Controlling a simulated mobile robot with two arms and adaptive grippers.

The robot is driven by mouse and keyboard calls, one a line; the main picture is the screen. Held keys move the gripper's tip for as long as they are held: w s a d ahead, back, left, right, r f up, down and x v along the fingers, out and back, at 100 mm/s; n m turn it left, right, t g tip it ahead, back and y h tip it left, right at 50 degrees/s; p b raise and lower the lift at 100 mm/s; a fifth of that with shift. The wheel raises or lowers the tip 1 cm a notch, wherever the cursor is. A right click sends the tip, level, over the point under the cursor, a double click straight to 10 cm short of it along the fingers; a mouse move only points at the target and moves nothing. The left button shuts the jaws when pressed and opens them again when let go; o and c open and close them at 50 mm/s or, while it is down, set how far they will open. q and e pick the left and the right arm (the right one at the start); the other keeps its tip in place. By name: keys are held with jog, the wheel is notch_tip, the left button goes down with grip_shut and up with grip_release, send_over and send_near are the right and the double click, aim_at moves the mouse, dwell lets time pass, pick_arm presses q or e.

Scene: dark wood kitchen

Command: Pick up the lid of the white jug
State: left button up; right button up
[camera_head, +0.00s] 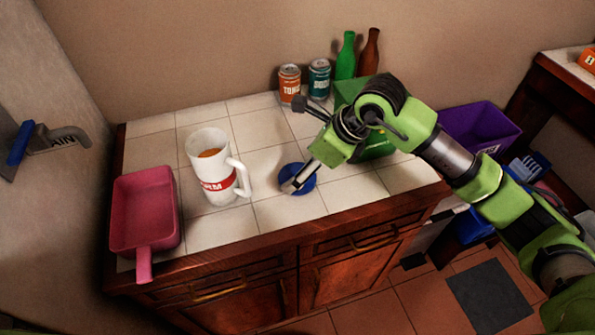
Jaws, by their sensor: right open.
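The white jug (207,177) stands upright on the tiled counter, with a red label and its handle to the right. Its top is open, and an orange-brown content shows inside. A round blue lid (308,184) lies on the tiles to the right of the jug. My right gripper (293,145) is open and empty, with its fingers spread wide. Its nearer finger is over the blue lid and hides part of it. I cannot tell whether that finger touches the lid. My left gripper is not in view.
A pink pan (146,207) lies left of the jug. Two cans (289,83) (319,79), a green bottle (346,57) and a brown bottle (369,54) stand at the back. A green box (381,148) is behind my right arm. A purple bin (480,127) is beyond the counter.

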jog(key=shift+x, duration=1.35)
jog(key=c, duration=1)
jog(key=shift+r, duration=0.1)
